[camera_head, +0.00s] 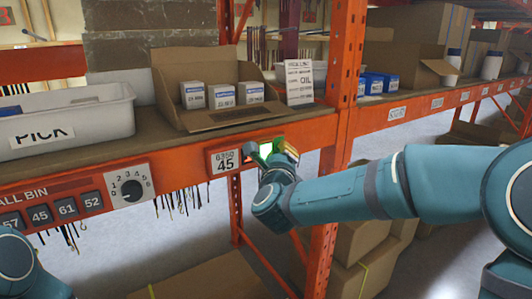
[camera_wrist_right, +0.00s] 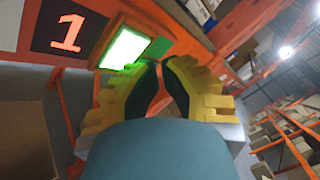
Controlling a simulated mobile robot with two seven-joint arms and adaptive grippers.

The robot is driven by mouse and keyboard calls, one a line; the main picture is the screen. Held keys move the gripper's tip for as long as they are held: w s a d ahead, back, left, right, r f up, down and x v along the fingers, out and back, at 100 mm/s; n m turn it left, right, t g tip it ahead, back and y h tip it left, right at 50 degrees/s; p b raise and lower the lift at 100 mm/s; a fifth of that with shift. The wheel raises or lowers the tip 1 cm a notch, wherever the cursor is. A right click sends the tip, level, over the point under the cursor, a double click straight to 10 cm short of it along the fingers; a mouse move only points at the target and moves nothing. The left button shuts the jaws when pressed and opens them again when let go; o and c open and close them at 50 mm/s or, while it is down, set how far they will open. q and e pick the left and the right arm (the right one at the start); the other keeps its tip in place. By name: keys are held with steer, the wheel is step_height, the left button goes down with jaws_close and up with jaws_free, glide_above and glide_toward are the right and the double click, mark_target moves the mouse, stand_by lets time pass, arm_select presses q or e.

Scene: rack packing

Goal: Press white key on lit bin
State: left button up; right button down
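A lit key (camera_wrist_right: 125,47) glows white with a green edge in the right wrist view, beside a black display with a red 1 (camera_wrist_right: 67,33). In the head view this gripper (camera_head: 277,152) partly hides the key. My left gripper is out of view.
A white PICK tote (camera_head: 75,118) stands left. A dial (camera_head: 128,190) and numbered buttons (camera_head: 66,207) sit on the beam. An orange upright (camera_head: 343,60) rises right of the bin.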

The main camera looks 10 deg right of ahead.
steer(key=shift+w, duration=0.1)
stand_by(0.7)
steer(key=shift+w+a+b, duration=0.15)
steer(key=shift+w+b, duration=0.2)
steer(key=shift+b, duration=0.1)
steer(key=shift+w+a, duration=0.15)
steer(key=shift+w, duration=0.2)
stand_by(0.7)
steer(key=shift+s+b, duration=0.1)
steer(key=shift+b, duration=0.3)
steer(key=shift+s+d+b, duration=0.3)
steer(key=shift+s+b, duration=0.2)
steer(key=shift+s, duration=0.2)
